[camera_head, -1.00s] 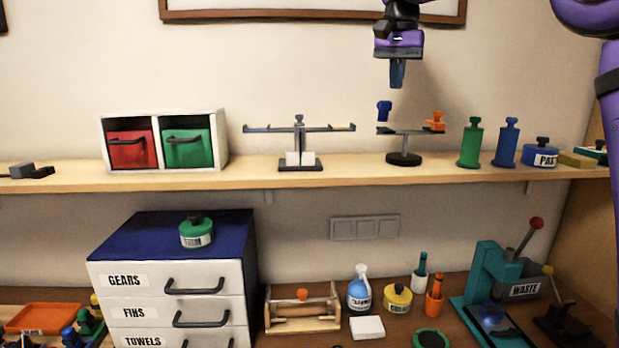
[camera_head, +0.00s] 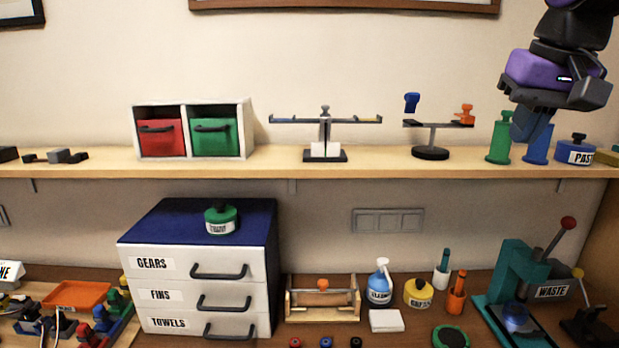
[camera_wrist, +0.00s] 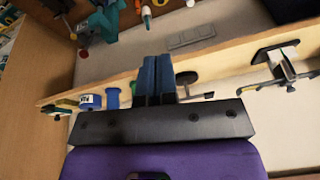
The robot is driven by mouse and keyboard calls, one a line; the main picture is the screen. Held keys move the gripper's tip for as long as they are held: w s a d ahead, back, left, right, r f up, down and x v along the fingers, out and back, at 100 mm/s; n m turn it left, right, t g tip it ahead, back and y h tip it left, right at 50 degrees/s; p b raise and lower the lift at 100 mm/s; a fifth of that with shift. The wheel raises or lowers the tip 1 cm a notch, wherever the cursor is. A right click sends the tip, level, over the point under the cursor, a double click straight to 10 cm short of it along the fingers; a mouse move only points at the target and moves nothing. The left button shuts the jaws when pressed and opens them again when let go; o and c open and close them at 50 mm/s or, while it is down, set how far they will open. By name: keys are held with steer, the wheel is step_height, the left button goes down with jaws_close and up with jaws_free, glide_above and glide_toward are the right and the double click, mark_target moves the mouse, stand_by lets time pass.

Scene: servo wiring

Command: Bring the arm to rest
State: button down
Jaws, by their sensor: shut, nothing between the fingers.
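My gripper (camera_head: 533,125) is at the upper right of the head view, in front of the right part of the shelf. Its blue fingers point down and overlap the blue post (camera_head: 537,150) in the picture. In the wrist view the fingers (camera_wrist: 157,75) lie close together with nothing between them. My purple and black wrist (camera_head: 545,70) shows above them in the head view. The gripper is empty, and I cannot tell from the head view how far it stands off the shelf things.
The shelf (camera_head: 400,171) holds a green post (camera_head: 500,140), a two-armed stand (camera_head: 431,152) with a blue and an orange piece, a balance (camera_head: 325,135), and a bin cabinet (camera_head: 249,128). Below are the drawer unit (camera_head: 195,262) and teal press (camera_head: 515,275).

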steer(key=s+d+f+n+t, duration=0.1)
steer(key=s+f+n, duration=0.1)
steer(key=s+f, duration=0.9)
steer(key=shift+s+f+t, duration=0.2)
steer(key=shift+s+t, duration=0.2)
steer(key=shift+s, duration=0.15)
